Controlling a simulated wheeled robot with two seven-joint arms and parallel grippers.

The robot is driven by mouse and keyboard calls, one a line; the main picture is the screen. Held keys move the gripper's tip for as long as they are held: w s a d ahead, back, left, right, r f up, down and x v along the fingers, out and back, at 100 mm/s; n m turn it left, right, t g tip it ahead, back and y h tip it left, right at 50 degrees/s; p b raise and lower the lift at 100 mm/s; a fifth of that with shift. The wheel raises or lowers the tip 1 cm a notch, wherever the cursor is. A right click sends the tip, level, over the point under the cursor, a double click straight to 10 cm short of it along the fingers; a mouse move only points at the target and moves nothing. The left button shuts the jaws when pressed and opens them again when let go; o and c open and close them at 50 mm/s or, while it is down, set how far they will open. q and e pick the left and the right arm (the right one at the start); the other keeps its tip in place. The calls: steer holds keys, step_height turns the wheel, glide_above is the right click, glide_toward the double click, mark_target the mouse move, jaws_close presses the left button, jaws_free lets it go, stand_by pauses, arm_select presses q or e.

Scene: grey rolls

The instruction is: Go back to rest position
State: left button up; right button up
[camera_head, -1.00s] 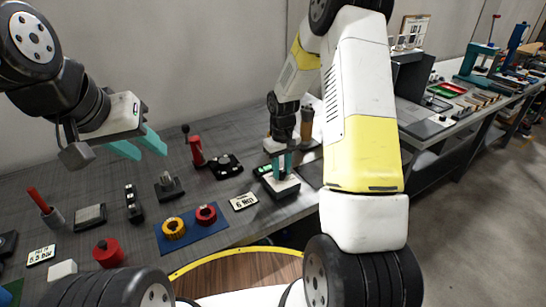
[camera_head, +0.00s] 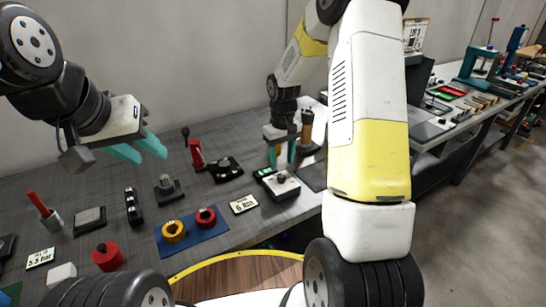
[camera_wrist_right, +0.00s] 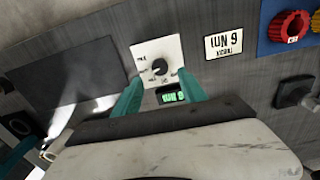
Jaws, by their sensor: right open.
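My left gripper (camera_head: 137,150) has teal fingers and hangs at the upper left above the grey bench, its fingers apart with nothing between them. My right gripper (camera_head: 281,155) is open and empty, above and behind a white box with a black knob (camera_head: 281,184). In the right wrist view the open fingers (camera_wrist_right: 164,98) point toward this white box (camera_wrist_right: 157,57). A small green-lit display (camera_wrist_right: 171,97) reading 6 Nm shows between the fingers. The gripper looks apart from the box.
A label plate (camera_head: 243,204) and a blue mat (camera_head: 166,244) with a yellow and a red ring lie left of the white box. A red lever tool (camera_head: 196,153), a black device (camera_head: 225,168) and a red weight (camera_head: 107,257) stand on the bench. A dark flat pad (camera_head: 313,177) lies right.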

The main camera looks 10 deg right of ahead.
steer(key=shift+r, duration=1.1)
steer(key=shift+r, duration=0.2)
steer(key=s+r+m+t, duration=0.25)
steer(key=s+r, duration=0.75)
steer(key=r, duration=0.6)
steer(key=s+a+r+t+y, duration=0.1)
steer(key=s+r+t, duration=0.1)
steer(key=s, duration=0.5)
steer(key=s+a+r+t+y, duration=0.1)
steer(key=s+r, duration=0.2)
steer(key=s, duration=0.4)
steer(key=shift+s+r+m+t, duration=0.15)
steer(key=shift+s+m+t, duration=0.1)
steer(key=shift+m+t, duration=0.1)
